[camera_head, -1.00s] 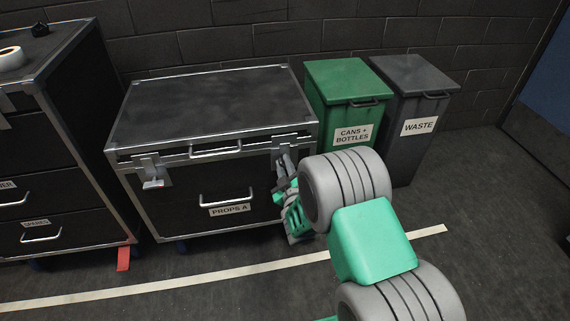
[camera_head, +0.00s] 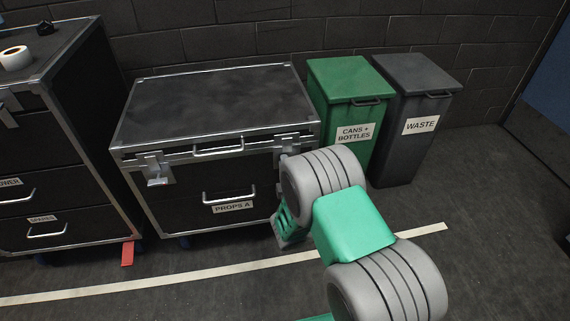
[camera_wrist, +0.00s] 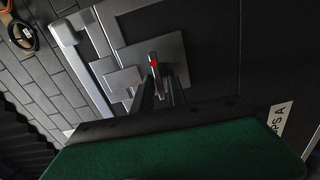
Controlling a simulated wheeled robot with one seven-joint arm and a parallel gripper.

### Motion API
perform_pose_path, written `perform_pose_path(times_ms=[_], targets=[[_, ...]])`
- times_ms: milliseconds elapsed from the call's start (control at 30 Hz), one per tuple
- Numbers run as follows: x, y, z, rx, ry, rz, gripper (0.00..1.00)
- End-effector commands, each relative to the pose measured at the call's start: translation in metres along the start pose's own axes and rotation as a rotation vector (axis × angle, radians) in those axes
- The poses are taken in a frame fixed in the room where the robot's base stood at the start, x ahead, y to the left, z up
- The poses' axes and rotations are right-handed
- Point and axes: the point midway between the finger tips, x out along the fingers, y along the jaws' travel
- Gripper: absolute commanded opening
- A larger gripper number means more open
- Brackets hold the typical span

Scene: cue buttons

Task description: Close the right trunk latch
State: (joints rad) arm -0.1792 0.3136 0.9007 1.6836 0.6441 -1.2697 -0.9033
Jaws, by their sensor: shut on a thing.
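The black trunk (camera_head: 215,108) labelled PROPS A has a closed-looking lid and a metal-edged front. Its right latch (camera_head: 291,141) is at the right of the front seam, partly covered by my arm. In the wrist view the latch plate and its red-marked lever (camera_wrist: 154,66) are close up. My gripper (camera_wrist: 158,88) is at this lever with its narrow fingers shut on it. In the head view my fingers are hidden behind my wrist. The left latch (camera_head: 158,175) has its lever sticking out from the front.
A green bin (camera_head: 340,90) and a grey waste bin (camera_head: 412,95) stand right of the trunk. A drawer case (camera_head: 60,130) with a tape roll (camera_head: 15,57) on top stands at left. The floor in front, with a white line (camera_head: 200,271), is open.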

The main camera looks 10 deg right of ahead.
Motion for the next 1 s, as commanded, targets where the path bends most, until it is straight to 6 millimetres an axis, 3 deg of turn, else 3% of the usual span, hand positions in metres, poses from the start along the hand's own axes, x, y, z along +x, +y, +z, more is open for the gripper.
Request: perform_pose_path(times_ms=[633,667,700,800,1000], targets=[[-0.0005,-0.0018,0.0001,-0.062,0.000,-0.002,0.00],[-0.0005,-0.0018,0.0001,-0.061,0.000,-0.002,0.18],[-0.0006,-0.0019,0.0001,-0.061,0.000,-0.002,0.22],[-0.0004,-0.0017,0.0001,-0.061,0.000,-0.002,0.29],[-0.0002,-0.0012,0.0001,-0.061,0.000,-0.001,0.29]])
